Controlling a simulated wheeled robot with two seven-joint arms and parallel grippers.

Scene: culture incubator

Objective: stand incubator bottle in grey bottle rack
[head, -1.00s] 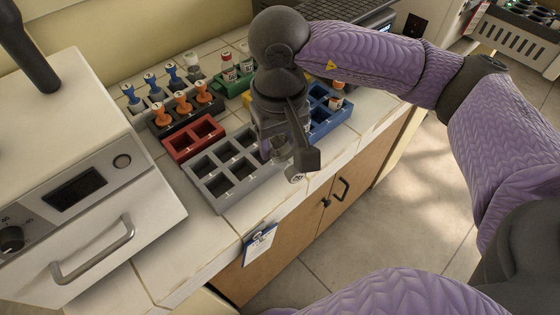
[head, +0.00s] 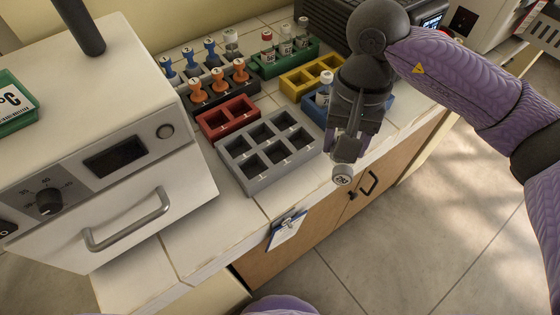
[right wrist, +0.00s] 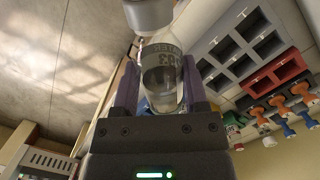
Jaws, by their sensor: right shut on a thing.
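The grey bottle rack (head: 286,174) sits on the tiled counter near its front edge, with several square compartments that look empty. It also shows at the upper right in the right wrist view (right wrist: 212,62). My right gripper (head: 347,148) is right of the rack, apart from it, near the counter's front edge. It is shut on a clear bottle (right wrist: 160,82) with dark lettering and a pale cap (right wrist: 148,14). My left gripper is out of view.
A red rack (head: 228,118) adjoins the grey one. Behind are a dark rack with orange-topped items, a green rack (head: 285,62) with bottles, a yellow rack (head: 310,75) and a blue rack (head: 314,106). The white incubator (head: 110,190) stands left.

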